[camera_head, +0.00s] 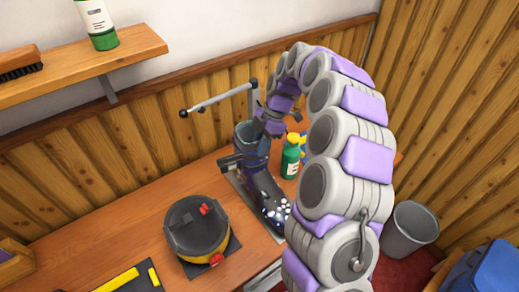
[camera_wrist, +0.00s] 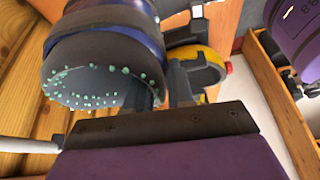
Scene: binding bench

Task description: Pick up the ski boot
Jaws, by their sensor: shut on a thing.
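The ski boot (camera_head: 264,188) is dark blue with white spots at the toe and stands upright at the back of the bench, its toe towards the front. In the wrist view its cuff (camera_wrist: 108,42) fills the upper left, with a teal-dotted lining inside the open rim. My gripper (camera_head: 264,127) is at the top of the boot, shut on the cuff wall. In the wrist view the gripper (camera_wrist: 164,92) has one finger at the inside of the rim and the other outside. The fingertips are partly hidden by the cuff.
A round black-and-yellow device (camera_head: 196,232) with red parts sits left of the boot. A green bottle (camera_head: 291,158) stands close on its right. A metal stand with a pale arm (camera_head: 218,98) rises behind. A wall shelf (camera_head: 85,68) is at upper left. A grey bin (camera_head: 408,228) stands at right.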

